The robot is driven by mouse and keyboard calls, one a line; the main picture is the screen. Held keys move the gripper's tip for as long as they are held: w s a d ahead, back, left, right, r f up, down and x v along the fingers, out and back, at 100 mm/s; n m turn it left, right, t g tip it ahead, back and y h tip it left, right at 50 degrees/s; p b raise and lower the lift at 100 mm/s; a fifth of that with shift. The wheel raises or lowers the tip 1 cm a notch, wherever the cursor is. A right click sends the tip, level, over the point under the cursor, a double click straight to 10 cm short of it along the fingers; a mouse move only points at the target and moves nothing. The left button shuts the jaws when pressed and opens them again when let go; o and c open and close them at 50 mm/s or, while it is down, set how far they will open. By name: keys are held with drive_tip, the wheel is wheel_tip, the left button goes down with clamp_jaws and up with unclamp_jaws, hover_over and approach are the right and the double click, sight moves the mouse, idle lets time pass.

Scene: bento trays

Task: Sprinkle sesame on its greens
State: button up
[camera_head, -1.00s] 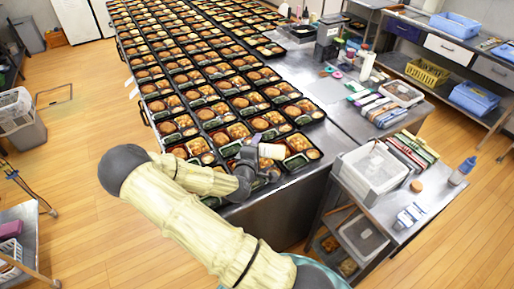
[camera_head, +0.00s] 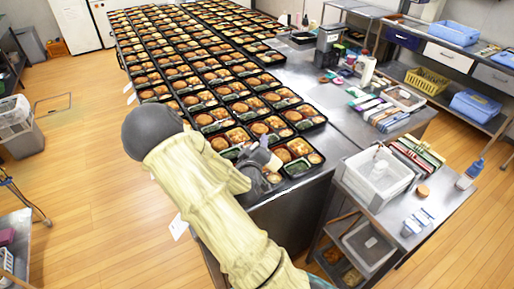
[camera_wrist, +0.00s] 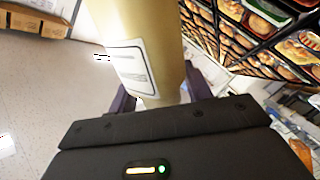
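My gripper (camera_head: 262,156) is over the front rows of bento trays in the head view. In the wrist view my gripper (camera_wrist: 158,92) is shut on a tan cylindrical container (camera_wrist: 140,35) with a white printed label; I take it to be the sesame shaker. The container stands tilted between the dark fingers, and its far end is cut off by the frame. In the head view my arm and gripper mostly hide it. Right beside the gripper is a black tray with greens (camera_head: 296,167) in its front compartment. I cannot tell whether sesame lies on the greens.
Many filled bento trays (camera_head: 205,70) cover the long metal table. A side cart (camera_head: 405,225) with a white bin (camera_head: 378,172) stands at the right. Bottles and packets crowd the table behind it. The wooden floor (camera_head: 85,150) at the left is open.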

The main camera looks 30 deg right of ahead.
drive_tip(key=shift+f+m+b, duration=0.15)
drive_tip(key=shift+m+b, duration=0.65)
drive_tip(key=shift+b, duration=0.25)
drive_tip(key=m+b, duration=0.2)
drive_tip(key=m+t+b, duration=0.1)
drive_tip(key=m+b, duration=0.1)
drive_tip(key=b, duration=0.1)
drive_tip(key=shift+r, duration=0.35)
drive_tip(key=m+b, duration=0.2)
drive_tip(key=b, duration=0.1)
drive_tip(key=shift+r+m+t, duration=0.25)
drive_tip(key=shift+m+t, duration=0.15)
drive_tip(key=shift+r+m, duration=0.3)
